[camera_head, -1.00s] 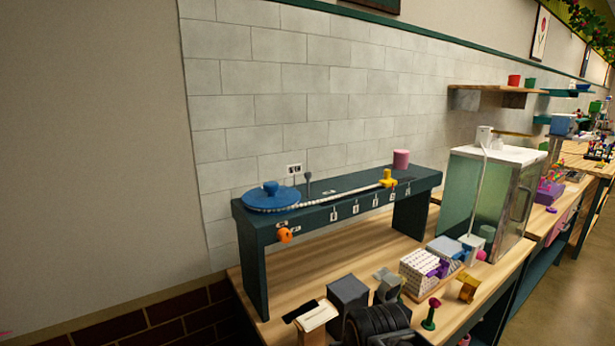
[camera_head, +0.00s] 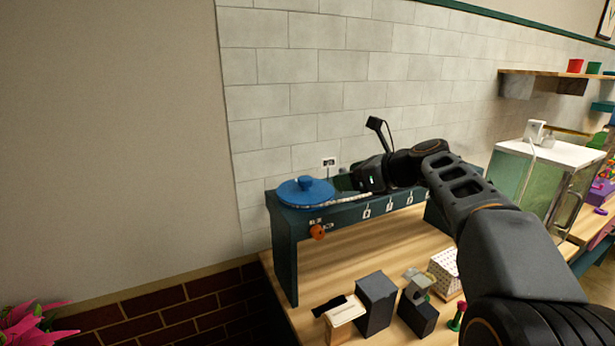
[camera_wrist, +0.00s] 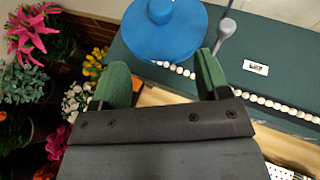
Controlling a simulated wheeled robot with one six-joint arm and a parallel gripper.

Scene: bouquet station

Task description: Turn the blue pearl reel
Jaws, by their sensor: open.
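The blue pearl reel (camera_head: 305,191) is a flat disc with a raised knob, lying on the left end of a dark green raised bench (camera_head: 285,240). A string of white pearls runs from it to the right. My gripper (camera_head: 345,183) is at the right side of the reel, just above the bench top. In the wrist view, my gripper (camera_wrist: 158,80) has its two green fingers apart with nothing between them. The reel (camera_wrist: 165,28) lies just beyond the fingertips there, its knob at the top edge. I cannot tell whether the right finger touches the disc.
An orange knob (camera_head: 317,231) sits on the bench front. Grey boxes (camera_head: 375,300) stand on the wooden table below. A glass cabinet (camera_head: 540,180) stands to the right. In the wrist view, potted flowers (camera_wrist: 32,35) are at the left, below the bench.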

